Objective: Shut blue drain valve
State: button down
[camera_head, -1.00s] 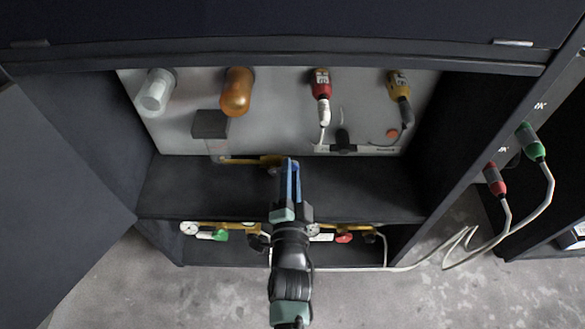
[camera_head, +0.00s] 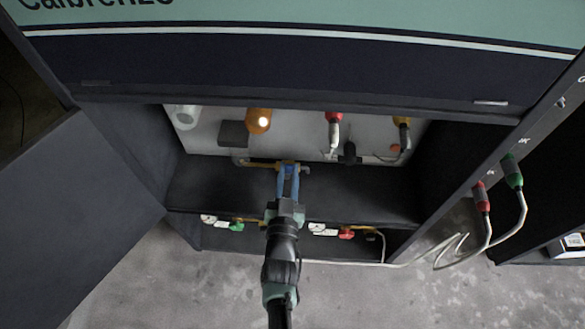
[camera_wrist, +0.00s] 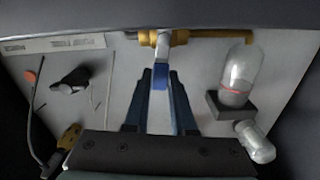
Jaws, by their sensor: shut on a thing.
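The drain valve's blue handle (camera_wrist: 160,77) shows in the wrist view, hanging from a pale stem on a brass pipe (camera_wrist: 198,36). My gripper (camera_wrist: 161,76) has one dark blue finger on each side of the handle and is shut on it. In the head view my gripper (camera_head: 289,176) reaches into the open cabinet, its fingertips at the brass pipe (camera_head: 260,164). The fingers largely cover the handle there, so its exact angle is hard to tell.
Above the pipe are a white cylinder (camera_head: 186,116), an orange bulb (camera_head: 258,121), a dark block (camera_head: 233,133) and a red connector (camera_head: 334,118). A green knob (camera_head: 237,227) and red knob (camera_head: 346,233) sit below the shelf (camera_head: 380,192). The open door (camera_head: 80,215) stands left.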

jog(key=shift+a+n+p, duration=0.3)
jog(key=shift+n, duration=0.4)
jog(key=c, duration=1)
grip_release()
jog(key=shift+s, duration=0.1)
jog(key=s+p, duration=0.3)
jog(key=s, duration=0.9)
jog(key=shift+s+p, duration=0.35)
jog(key=shift+s, duration=0.05)
